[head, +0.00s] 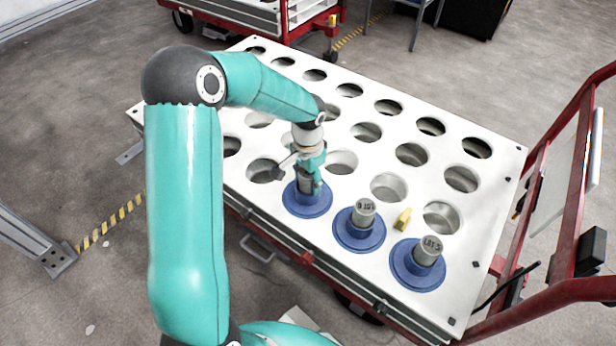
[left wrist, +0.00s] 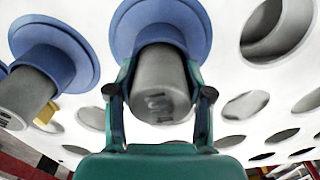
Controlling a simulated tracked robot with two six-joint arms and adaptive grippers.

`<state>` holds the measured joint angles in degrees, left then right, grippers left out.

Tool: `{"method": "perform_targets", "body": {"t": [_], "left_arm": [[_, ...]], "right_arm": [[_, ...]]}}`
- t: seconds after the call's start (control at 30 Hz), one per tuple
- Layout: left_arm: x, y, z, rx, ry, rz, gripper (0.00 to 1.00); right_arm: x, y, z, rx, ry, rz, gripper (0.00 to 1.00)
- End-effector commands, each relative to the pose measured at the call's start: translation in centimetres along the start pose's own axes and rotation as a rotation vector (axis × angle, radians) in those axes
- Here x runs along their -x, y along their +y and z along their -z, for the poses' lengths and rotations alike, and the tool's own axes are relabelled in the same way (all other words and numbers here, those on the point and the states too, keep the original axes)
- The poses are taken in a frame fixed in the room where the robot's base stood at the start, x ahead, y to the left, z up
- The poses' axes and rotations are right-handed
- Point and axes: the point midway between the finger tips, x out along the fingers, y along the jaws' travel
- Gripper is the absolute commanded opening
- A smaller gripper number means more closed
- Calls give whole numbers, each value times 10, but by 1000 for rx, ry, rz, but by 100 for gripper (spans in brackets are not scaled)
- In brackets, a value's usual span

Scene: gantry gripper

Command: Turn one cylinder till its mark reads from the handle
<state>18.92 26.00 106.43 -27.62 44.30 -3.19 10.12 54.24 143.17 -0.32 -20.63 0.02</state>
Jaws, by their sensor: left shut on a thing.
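Three grey cylinders stand in blue flanged holders along the near side of the white perforated cart top. My left gripper (head: 311,174) is shut around the left cylinder (head: 304,185), which stands upright in its blue holder (head: 299,207). In the left wrist view, my left gripper's fingers (left wrist: 158,100) flank this cylinder (left wrist: 160,75), and dark lettering shows on its end, too blurred to read surely. The middle cylinder (head: 364,211) and the right cylinder (head: 431,251) stand free, with dark marks on their tops. The red handle frame (head: 553,165) is at the right. My right gripper is out of view.
A small yellow block (head: 403,219) lies between the middle and right holders. Rows of open round holes fill the rest of the white top (head: 478,232). A second red cart (head: 290,36) stands behind, with grey floor around.

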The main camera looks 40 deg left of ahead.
Motion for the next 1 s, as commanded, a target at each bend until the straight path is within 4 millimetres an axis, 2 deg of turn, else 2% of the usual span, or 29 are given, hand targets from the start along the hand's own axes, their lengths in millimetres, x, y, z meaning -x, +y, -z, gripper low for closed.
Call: {"method": "perform_targets", "body": {"t": [0.33,0.37,0.5,0.53,0.87,1.0], "left_arm": [[0,0,0,-67,2,1,0],[0,0,0,-67,2,1,55],[0,0,0,-66,1,1,78],[0,0,0,-66,1,1,80],[1,0,0,-65,-1,0,80],[11,-1,1,-65,2,2,80]], "right_arm": [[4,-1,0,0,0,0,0],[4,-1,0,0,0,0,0],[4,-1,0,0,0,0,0],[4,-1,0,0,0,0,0],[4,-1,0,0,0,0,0],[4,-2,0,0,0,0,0]]}}
